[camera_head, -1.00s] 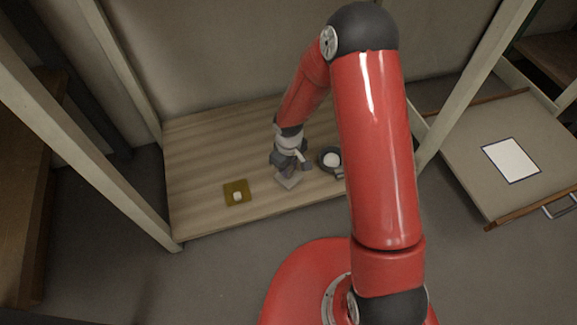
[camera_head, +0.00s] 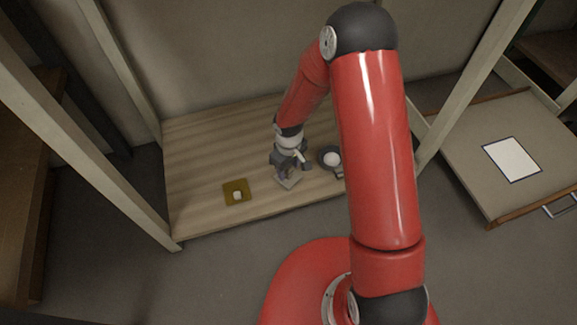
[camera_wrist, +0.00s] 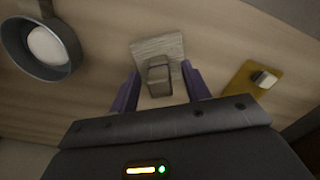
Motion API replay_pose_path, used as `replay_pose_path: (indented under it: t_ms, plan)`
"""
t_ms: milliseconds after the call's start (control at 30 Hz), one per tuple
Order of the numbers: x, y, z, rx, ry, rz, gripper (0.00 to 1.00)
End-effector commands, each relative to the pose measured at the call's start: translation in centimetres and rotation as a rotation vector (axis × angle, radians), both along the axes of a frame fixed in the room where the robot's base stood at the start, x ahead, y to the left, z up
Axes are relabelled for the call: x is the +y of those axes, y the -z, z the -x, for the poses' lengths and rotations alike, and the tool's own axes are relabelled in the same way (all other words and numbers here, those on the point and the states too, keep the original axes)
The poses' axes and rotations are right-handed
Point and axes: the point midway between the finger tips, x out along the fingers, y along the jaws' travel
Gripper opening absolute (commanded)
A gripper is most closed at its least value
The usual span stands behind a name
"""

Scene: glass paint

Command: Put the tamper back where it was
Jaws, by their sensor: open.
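The tamper appears to be the grey square plate with an upright block handle (camera_wrist: 158,80). In the head view its plate (camera_head: 289,184) rests on the wooden board, right of the mustard square. My gripper (camera_wrist: 160,73) is open, with its two purple-grey fingers on either side of the handle. A gap shows on both sides, so the fingers look apart from it. In the head view my gripper (camera_head: 289,172) hangs over the plate and hides most of the handle.
A mustard square (camera_head: 229,187) with a small pale block (camera_head: 237,196) lies left of the tamper. A dark round pan (camera_head: 325,151) with a white ball (camera_head: 332,159) stands close at right. Pale posts flank the wooden board (camera_head: 195,150). A white sheet (camera_head: 512,160) lies on a side table.

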Motion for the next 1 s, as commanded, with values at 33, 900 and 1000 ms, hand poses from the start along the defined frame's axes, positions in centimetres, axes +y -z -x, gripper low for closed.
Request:
replay_pose_path:
  t_ms: [33,900,1000]
  plan:
    - [0.0,-0.1,0.0,0.000,0.000,0.000,0.47]
    - [-0.1,-8.2,0.0,-0.004,0.003,0.001,0.47]
    - [-0.8,-10.4,-0.1,-0.024,0.027,0.010,0.47]
